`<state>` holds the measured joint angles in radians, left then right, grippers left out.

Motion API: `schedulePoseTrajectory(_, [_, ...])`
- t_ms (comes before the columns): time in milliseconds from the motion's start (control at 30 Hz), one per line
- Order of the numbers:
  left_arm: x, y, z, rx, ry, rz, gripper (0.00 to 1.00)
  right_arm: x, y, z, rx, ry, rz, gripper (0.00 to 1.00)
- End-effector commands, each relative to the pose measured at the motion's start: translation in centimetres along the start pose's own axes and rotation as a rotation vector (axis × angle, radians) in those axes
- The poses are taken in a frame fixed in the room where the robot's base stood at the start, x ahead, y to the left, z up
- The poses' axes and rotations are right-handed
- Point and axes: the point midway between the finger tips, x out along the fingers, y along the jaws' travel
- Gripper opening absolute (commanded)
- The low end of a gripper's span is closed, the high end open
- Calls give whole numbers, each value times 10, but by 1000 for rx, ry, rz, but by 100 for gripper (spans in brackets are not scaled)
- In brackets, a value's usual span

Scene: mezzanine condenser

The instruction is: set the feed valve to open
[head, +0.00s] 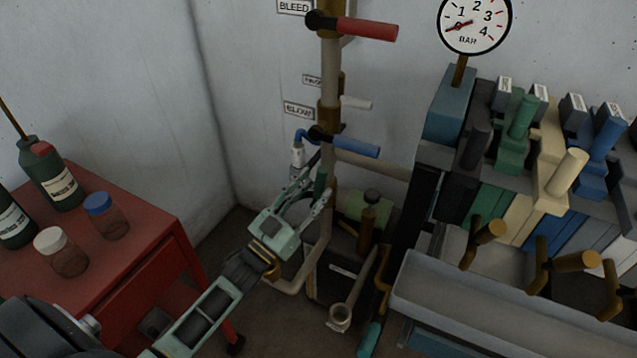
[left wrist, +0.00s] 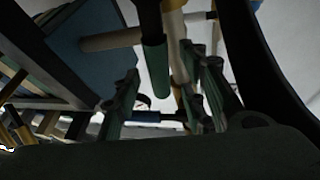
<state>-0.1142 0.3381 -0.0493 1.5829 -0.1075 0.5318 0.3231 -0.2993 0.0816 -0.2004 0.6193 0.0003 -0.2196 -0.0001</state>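A vertical pipe (head: 329,90) in the corner carries several lever valves. A green-handled lever (head: 320,182) shows low on it, partly hidden by my gripper; no readable feed label is visible on it. My left gripper (head: 312,193) is open at this green handle. In the left wrist view the green handle (left wrist: 155,70) stands between the two spread fingers (left wrist: 163,98), and I see no clear contact. My right gripper is in neither view.
Above are a red lever (head: 367,29) marked BLEED, a white lever (head: 356,103) and a blue lever (head: 357,148) near the BLOW label. A red cart (head: 150,235) with bottles stands left. A lever bank and trough (head: 480,315) stand right.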

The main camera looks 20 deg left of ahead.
Motion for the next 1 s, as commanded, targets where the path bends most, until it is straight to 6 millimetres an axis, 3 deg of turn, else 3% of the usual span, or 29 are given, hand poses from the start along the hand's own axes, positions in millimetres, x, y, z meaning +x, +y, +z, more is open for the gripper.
schedulePoseTrajectory(100, [-21,0,1,2,-3,0,39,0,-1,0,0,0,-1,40])
schedulePoseTrajectory(333, [-48,-2,2,5,-5,-2,39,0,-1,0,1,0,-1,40])
schedulePoseTrajectory(1000, [-52,0,0,2,-4,-2,39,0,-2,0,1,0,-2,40])
